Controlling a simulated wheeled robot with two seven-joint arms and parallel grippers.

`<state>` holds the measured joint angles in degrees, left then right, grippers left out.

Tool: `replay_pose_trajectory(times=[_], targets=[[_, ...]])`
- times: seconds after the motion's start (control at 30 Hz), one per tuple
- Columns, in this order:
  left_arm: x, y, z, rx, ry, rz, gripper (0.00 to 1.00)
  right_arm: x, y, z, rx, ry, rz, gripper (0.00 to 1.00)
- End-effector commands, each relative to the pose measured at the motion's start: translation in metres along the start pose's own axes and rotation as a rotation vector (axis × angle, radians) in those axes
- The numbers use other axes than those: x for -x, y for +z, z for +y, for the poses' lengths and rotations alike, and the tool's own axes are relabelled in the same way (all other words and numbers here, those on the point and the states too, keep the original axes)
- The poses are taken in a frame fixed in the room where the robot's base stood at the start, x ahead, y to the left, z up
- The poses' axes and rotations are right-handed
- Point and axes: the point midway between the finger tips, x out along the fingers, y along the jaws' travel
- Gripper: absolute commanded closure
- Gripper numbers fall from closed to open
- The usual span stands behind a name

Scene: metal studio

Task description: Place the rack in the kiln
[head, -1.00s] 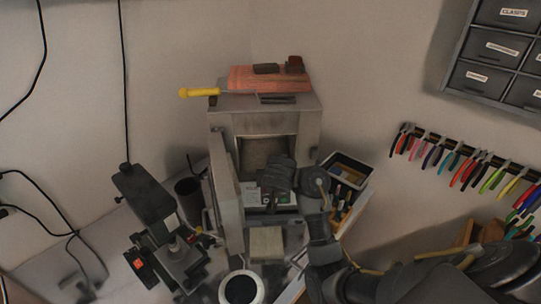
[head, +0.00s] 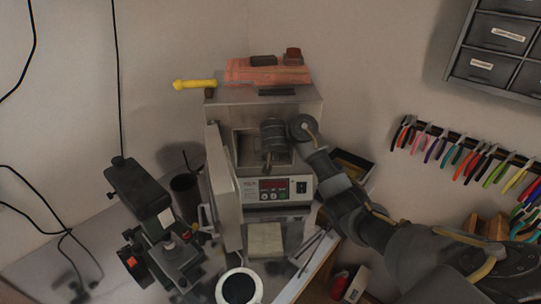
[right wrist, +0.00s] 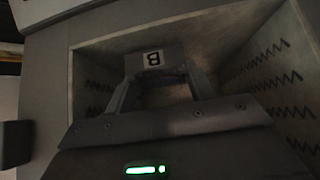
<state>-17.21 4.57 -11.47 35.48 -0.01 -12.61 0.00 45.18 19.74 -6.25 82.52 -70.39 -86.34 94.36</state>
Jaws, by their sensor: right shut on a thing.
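The kiln (head: 305,120) stands on the bench in the head view, its door (head: 224,185) swung open to the left. My right gripper (head: 268,165) is at the chamber mouth. My left gripper is not in view.
The control panel (head: 300,188) lies below the chamber. A yellow-handled tool (head: 195,84) and an orange brick-like slab (head: 265,74) lie on top. A black microscope-like device (head: 140,190) stands at left, a white-rimmed cup (head: 257,291) in front, and a pale block (head: 265,240) below the panel.

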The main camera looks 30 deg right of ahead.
Motion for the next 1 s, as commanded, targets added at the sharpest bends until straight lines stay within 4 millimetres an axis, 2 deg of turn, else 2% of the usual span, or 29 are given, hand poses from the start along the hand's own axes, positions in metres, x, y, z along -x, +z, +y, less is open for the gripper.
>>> replay_pose_trajectory(times=[0.57,0.6,0.7,0.73,1.0], targets=[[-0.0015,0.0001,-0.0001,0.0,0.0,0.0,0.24,-0.0063,0.0081,-0.0006,0.002,-0.001,-0.001,0.68],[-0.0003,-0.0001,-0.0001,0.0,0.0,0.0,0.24,-0.0052,0.0071,-0.0007,0.002,-0.002,-0.001,0.41],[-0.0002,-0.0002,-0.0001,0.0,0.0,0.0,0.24,-0.0052,0.0071,-0.0007,0.002,-0.001,-0.001,0.28],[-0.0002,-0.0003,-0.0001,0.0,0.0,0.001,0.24,-0.0052,0.007,-0.0007,0.002,-0.002,-0.001,0.24],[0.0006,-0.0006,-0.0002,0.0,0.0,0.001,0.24,-0.0042,0.0062,-0.0009,0.002,-0.002,-0.001,0.24]])
